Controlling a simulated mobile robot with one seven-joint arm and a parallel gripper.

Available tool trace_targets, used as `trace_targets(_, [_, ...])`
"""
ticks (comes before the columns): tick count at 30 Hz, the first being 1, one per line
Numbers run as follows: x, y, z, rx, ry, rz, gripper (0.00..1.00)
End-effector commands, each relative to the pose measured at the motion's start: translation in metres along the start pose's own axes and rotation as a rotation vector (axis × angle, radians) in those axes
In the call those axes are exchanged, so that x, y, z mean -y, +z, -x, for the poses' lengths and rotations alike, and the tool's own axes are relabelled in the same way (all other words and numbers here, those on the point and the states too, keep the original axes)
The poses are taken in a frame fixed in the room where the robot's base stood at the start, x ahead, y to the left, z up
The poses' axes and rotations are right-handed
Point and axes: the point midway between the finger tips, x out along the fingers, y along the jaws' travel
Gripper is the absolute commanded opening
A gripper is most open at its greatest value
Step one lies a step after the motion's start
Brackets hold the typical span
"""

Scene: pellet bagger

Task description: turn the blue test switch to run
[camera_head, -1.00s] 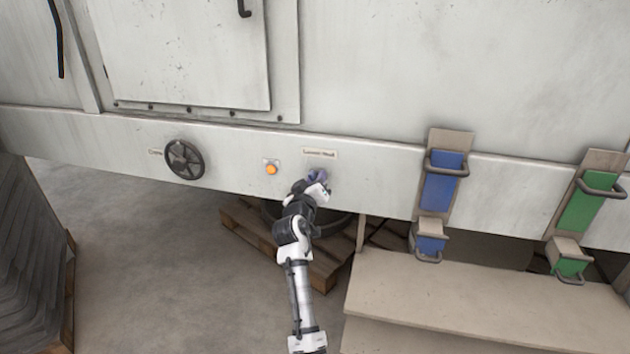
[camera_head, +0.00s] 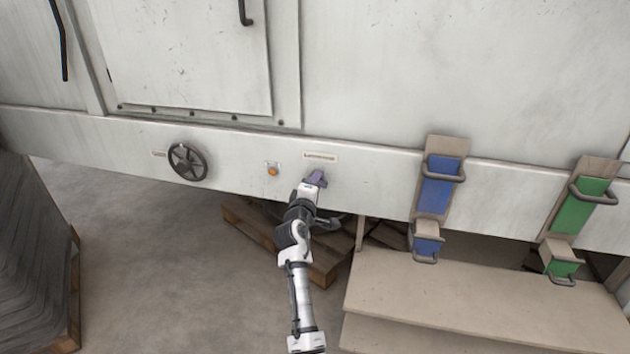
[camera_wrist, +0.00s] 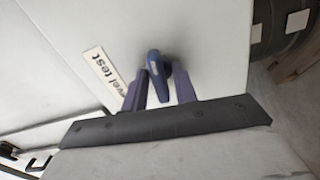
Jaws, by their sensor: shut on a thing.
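The blue test switch (camera_wrist: 156,68) sticks out from the pale machine panel in the wrist view, beside a label ending in "vel test" (camera_wrist: 104,70). Its handle lies between the two purple-grey fingers of my gripper (camera_wrist: 160,88), which is shut on it. In the head view my gripper (camera_head: 317,179) is at the panel just below the small label plate (camera_head: 320,157) and hides most of the switch. I cannot read the switch's marked positions.
An orange button (camera_head: 272,169) and a dark handwheel (camera_head: 187,162) are on the panel to the left. To the right are blue (camera_head: 437,187) and green (camera_head: 583,206) handled parts above a beige ledge (camera_head: 480,295). A wooden pallet (camera_head: 250,227) lies below.

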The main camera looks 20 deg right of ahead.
Motion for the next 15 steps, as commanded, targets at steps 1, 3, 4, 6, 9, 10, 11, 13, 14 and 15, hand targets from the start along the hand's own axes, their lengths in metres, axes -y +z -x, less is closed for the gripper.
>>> trace_targets(1, [-0.0007, -0.0002, 0.0002, 0.000, -0.002, 0.025, 0.06])
trace_targets(3, [-0.0002, -0.0001, 0.0002, 0.000, -0.001, 0.057, 0.06])
trace_targets(4, [0.0000, -0.0001, 0.0002, 0.000, -0.001, 0.068, 0.06])
trace_targets(6, [0.0005, 0.0000, 0.0002, 0.000, -0.002, 0.091, 0.06])
trace_targets(9, [0.0011, 0.0002, 0.0002, 0.000, -0.002, 0.114, 0.06])
trace_targets(10, [0.0013, 0.0002, 0.0002, 0.000, -0.002, 0.119, 0.06])
trace_targets(11, [0.0014, 0.0002, 0.0002, 0.000, -0.002, 0.124, 0.06])
trace_targets(13, [0.0017, 0.0002, 0.0002, 0.000, -0.002, 0.131, 0.06])
trace_targets(14, [0.0018, 0.0002, 0.0002, 0.000, -0.002, 0.133, 0.06])
trace_targets(15, [0.0019, 0.0002, 0.0002, 0.000, -0.002, 0.135, 0.06])
